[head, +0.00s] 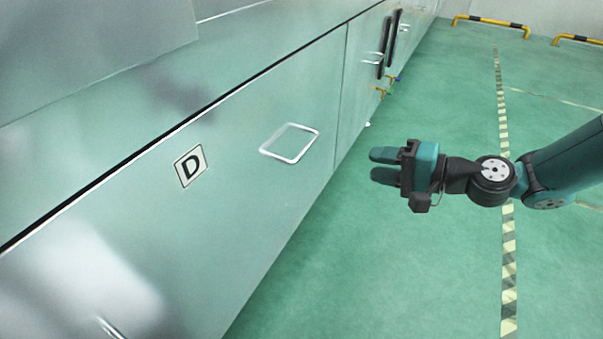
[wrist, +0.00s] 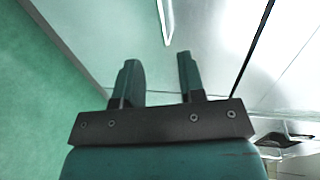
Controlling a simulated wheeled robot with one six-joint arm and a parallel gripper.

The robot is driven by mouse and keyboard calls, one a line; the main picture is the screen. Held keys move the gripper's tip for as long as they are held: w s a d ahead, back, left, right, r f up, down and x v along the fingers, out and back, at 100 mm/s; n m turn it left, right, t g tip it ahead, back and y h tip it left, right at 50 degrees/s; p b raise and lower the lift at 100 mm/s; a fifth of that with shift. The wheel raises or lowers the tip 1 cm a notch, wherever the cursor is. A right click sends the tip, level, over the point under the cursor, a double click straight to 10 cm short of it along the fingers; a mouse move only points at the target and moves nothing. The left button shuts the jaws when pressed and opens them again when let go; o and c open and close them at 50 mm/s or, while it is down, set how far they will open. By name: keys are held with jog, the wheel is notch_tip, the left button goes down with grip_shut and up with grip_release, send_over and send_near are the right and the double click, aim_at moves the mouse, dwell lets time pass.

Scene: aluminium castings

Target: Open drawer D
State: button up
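Drawer D is a pale metal front (head: 235,210) with a black "D" on a white label (head: 190,165). Its face looks flush with the neighbouring panel, so it appears shut. A white, roughly square handle (head: 290,143) sits on the front, right of the label. Part of this handle (wrist: 165,22) shows at the top of the wrist view, ahead of the fingertips. My gripper (head: 376,165) is right of the handle, out over the floor and apart from the front. In the wrist view its two fingers (wrist: 157,64) are spread with nothing between them.
A dark seam runs along the drawer's top edge. Farther along the cabinet are black vertical handles (head: 388,42) and small yellow pipe fittings (head: 384,91). The green floor (head: 430,270) beside the cabinet is clear. Yellow-black barriers (head: 490,24) stand at the back.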

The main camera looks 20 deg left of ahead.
aim_at(301, 154)
jog(key=b+x, duration=0.5)
jog(key=x, duration=1.2)
jog(key=shift+w+a+f, duration=0.1)
jog(key=shift+a+f, duration=0.1)
jog(key=shift+a, duration=0.05)
grip_shut()
